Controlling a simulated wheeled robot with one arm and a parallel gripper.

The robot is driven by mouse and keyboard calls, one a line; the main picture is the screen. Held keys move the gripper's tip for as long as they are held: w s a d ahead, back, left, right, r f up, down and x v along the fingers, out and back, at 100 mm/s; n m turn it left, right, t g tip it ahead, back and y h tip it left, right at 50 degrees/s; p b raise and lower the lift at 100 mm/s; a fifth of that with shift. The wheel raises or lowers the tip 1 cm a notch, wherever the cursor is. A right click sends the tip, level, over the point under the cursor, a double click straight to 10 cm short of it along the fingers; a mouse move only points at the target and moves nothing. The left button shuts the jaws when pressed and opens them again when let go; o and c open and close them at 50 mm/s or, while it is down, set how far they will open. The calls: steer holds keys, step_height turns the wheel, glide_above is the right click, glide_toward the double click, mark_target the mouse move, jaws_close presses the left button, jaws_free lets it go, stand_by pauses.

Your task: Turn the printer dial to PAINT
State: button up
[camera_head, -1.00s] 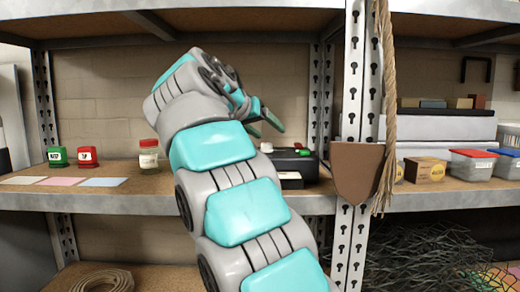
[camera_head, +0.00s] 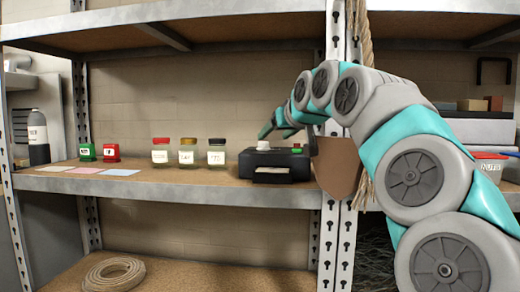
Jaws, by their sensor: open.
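The printer is a low black box (camera_head: 273,166) on the middle shelf, left of the metal upright. A pale knob (camera_head: 263,145) sits on its top, and a small green button (camera_head: 297,150) and a red spot show near its right side. A white label is on its front. The dial markings are too small to read. My gripper (camera_head: 265,132) is open, just above and behind the printer's top near the pale knob. I cannot tell whether it touches the knob. My arm reaches in from the right and hides the shelf behind it.
Three labelled jars (camera_head: 187,153) stand left of the printer. A green stamp (camera_head: 87,152) and a red stamp (camera_head: 112,152) are farther left, behind coloured cards (camera_head: 83,170). A brown holder (camera_head: 336,166) hangs on the upright (camera_head: 328,220). A rope coil (camera_head: 113,273) lies on the lower shelf.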

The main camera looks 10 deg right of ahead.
mark_target(265, 143)
steer(key=shift+w+a+f, duration=0.1)
steer(key=shift+w, duration=0.25)
steer(key=x, duration=0.7)
steer(key=shift+w+p, duration=0.1)
steer(key=shift+p, duration=0.3)
jaws_close()
